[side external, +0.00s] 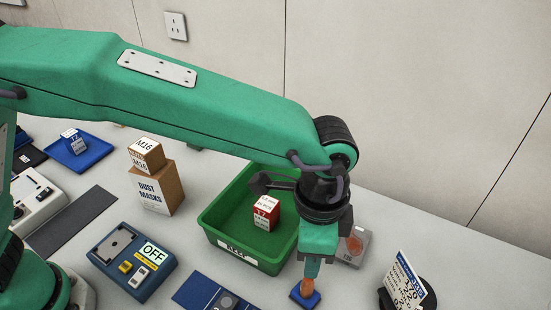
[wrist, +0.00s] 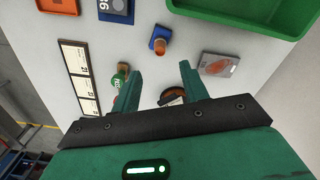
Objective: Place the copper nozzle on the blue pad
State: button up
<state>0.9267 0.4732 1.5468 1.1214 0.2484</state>
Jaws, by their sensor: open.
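The copper nozzle (side external: 306,287) is a small orange-brown piece on the small blue pad (side external: 303,300), near the front edge of the side view. In the wrist view the nozzle (wrist: 159,45) also shows against the blue pad (wrist: 161,33). My gripper (side external: 312,268) points down just above the nozzle in the side view, its fingers close together in that picture. In the wrist view my gripper (wrist: 160,74) has its two fingers apart with nothing between them, and the nozzle shows beyond the gap. I cannot tell whether a finger touches the nozzle.
A green bin (side external: 222,240) holding a red and white box (side external: 266,213) stands behind my gripper. A grey plate (wrist: 220,65) with a copper-coloured oval lies to the right in the wrist view.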

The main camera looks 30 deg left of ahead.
jog(key=shift+a, duration=0.1)
dwell(0.3)
jog(key=w+a+r+n+t+h, duration=0.1)
jog(key=w+a+r+n, duration=0.3)
jog(key=a, duration=0.7)
jog(key=s+a+r+n+t, duration=0.1)
jog(key=a+r+n, duration=0.1)
jog(key=a+r, duration=0.6)
jog(key=s+a+f+n+t, duration=0.1)
jog(key=s+a+n, duration=0.1)
jog(key=a, duration=0.5)
jog(key=s+a+f+n+t, duration=0.1)
jog(key=s+a+n, duration=0.2)
jog(key=s+a, duration=0.2)
jog(key=s+a+n+t+y, duration=0.1)
jog(key=s+a+n, duration=0.1)
jog(key=a, duration=0.6)
jog(key=shift+s+a+f+t, duration=0.3)
jog(key=shift+s+a+f, duration=0.1)
jog(key=shift+s, duration=0.4)
